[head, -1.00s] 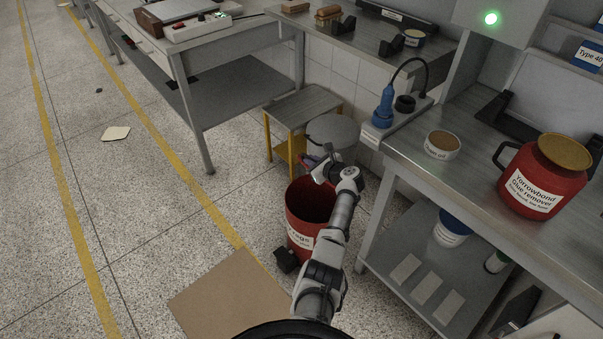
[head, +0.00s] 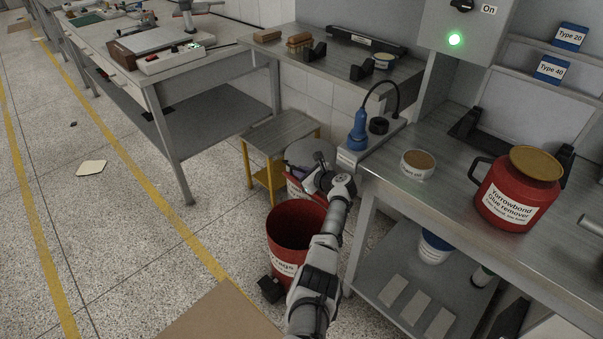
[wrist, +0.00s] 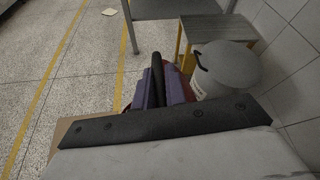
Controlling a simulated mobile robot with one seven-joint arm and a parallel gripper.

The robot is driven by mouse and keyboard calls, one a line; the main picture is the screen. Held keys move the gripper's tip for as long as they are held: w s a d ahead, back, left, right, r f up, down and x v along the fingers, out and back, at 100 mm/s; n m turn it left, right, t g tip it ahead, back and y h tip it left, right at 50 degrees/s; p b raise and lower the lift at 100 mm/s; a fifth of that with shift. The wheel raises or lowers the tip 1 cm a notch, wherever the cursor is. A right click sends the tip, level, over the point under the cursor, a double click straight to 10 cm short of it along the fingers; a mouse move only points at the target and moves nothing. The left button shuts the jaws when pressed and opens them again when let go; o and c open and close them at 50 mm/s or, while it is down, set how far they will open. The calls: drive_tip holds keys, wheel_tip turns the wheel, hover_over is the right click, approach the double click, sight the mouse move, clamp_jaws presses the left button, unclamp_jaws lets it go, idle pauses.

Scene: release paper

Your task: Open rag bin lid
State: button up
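A red bin (head: 274,243) with a white label ending in "rags" stands on the floor, its dark mouth uncovered. Right behind it is a container with a flat round grey lid (head: 302,150), lid down; its front is partly hidden by my arm. In the wrist view this lid (wrist: 228,65) has a black handle at its left edge. My gripper (head: 318,172) is above and behind the red bin's right rim, just in front of the lidded container.
A small yellow-legged stool (head: 282,128) stands left of the lidded container. A steel bench (head: 400,190) with a red glue-remover can (head: 490,190) is close on the right. A black pedal-like block (head: 270,289) is at the red bin's foot. A brown board (head: 215,318) lies nearby.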

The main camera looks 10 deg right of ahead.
drive_tip(key=o, duration=0.4)
drive_tip(key=shift+f, duration=0.1)
drive_tip(key=shift+c, duration=0.2)
drive_tip(key=shift+s, duration=0.1)
drive_tip(key=shift+s+d+r, duration=0.25)
drive_tip(key=shift+s+d, duration=0.1)
drive_tip(key=shift+s, duration=0.1)
drive_tip(key=v, duration=0.4)
drive_tip(key=shift+p, duration=0.3)
drive_tip(key=s+d+b, duration=0.1)
drive_tip(key=s+d, duration=0.5)
drive_tip(key=s, duration=0.4)
